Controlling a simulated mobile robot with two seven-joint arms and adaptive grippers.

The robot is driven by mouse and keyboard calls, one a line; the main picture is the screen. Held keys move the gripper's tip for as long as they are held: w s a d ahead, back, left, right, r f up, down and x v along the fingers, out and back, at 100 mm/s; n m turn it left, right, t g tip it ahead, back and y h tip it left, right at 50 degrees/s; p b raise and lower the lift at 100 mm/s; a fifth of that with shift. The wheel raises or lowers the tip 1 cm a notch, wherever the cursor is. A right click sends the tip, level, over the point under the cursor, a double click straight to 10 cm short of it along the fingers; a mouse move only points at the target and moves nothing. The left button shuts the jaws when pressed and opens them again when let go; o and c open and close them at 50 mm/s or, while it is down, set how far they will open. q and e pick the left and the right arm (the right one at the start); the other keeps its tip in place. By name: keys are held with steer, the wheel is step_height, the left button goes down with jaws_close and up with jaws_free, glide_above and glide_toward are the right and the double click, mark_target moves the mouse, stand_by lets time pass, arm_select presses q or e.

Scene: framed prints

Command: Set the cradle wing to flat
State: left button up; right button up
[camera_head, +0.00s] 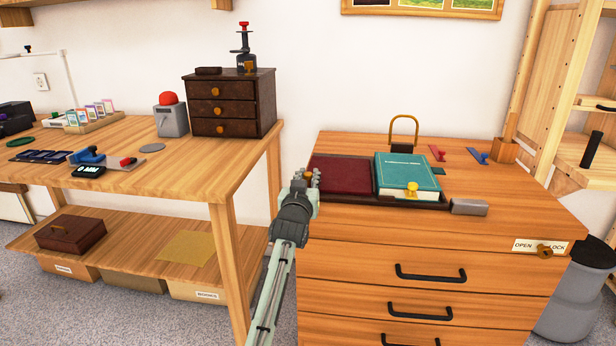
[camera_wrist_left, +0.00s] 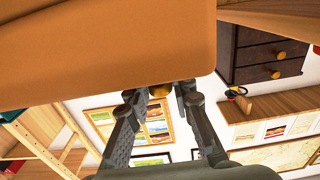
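The book cradle lies on the drawer cabinet top. Its dark red left wing (camera_head: 342,174) looks low and nearly level, though its exact tilt is hard to tell. A teal book (camera_head: 408,174) lies on the right side, with a brass knob (camera_head: 412,189) at its front. My left gripper (camera_head: 309,178) is at the left wing's outer edge, beside another brass knob (camera_head: 308,174). In the left wrist view that knob (camera_wrist_left: 160,90) shows between the spread fingertips (camera_wrist_left: 159,94); firm contact cannot be seen. My right gripper is in neither view.
The cabinet top (camera_head: 480,240) is clear in front of the cradle. A grey block (camera_head: 468,207) sits at its right front corner. A brass arch (camera_head: 404,131) stands behind. A workbench (camera_head: 190,165) with a small drawer chest (camera_head: 232,103) is at left.

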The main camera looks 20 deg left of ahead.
arm_select(q)
steer(key=o, duration=0.4)
steer(key=shift+f, duration=0.15)
step_height(320, 180, up, 10)
steer(key=shift+r, duration=0.1)
stand_by(0.6)
